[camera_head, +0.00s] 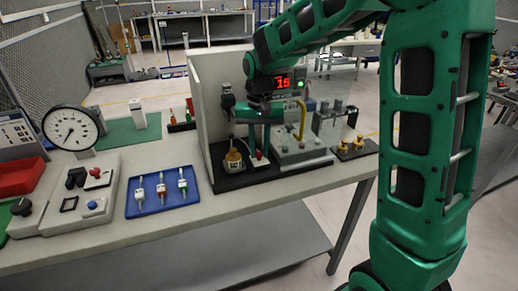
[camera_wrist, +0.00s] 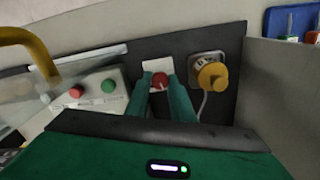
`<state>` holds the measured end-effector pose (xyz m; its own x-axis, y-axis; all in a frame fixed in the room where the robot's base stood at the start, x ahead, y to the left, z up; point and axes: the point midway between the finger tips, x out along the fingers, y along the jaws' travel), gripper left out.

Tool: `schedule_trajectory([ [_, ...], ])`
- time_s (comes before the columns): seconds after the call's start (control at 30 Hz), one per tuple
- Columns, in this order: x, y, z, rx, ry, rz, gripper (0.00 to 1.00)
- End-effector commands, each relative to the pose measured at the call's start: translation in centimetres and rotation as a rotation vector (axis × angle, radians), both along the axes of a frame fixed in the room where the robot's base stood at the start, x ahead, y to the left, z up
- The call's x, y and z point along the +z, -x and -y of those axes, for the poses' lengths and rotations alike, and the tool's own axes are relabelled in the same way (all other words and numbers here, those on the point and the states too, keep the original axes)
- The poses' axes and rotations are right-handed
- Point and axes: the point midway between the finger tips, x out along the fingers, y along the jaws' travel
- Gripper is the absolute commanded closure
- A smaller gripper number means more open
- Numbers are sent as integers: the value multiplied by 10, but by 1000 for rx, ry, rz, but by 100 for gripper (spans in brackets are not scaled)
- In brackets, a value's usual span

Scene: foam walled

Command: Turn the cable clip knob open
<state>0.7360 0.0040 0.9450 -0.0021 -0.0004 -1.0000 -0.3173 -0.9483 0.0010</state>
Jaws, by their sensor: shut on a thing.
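The cable clip knob is a small red knob (camera_wrist: 160,80) on a white plate (camera_wrist: 158,65), near the middle of the wrist view. It shows in the head view as a small red spot (camera_head: 259,155) low in the walled corner. My gripper (camera_wrist: 160,88) has its two green fingers on either side of the red knob, shut on it. In the head view my gripper (camera_head: 258,146) points down over the knob from above. The fingers hide the knob's sides, and its exact angle cannot be told. A pale cable (camera_wrist: 203,104) runs close to the right finger.
A yellow plug-like part (camera_wrist: 212,76) on a metal base stands just right of the knob. A panel with red and green buttons (camera_wrist: 98,90) and a yellow curved handle (camera_wrist: 28,45) are on the left. A grey wall (camera_head: 222,78) stands behind; a blue tray (camera_head: 161,196) lies left.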

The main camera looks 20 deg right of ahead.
Motion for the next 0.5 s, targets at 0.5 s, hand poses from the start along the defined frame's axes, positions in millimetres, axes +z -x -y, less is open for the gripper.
schedule_trajectory([
  [0.5, 2, -2, 0, 420, -1, 6, 100],
])
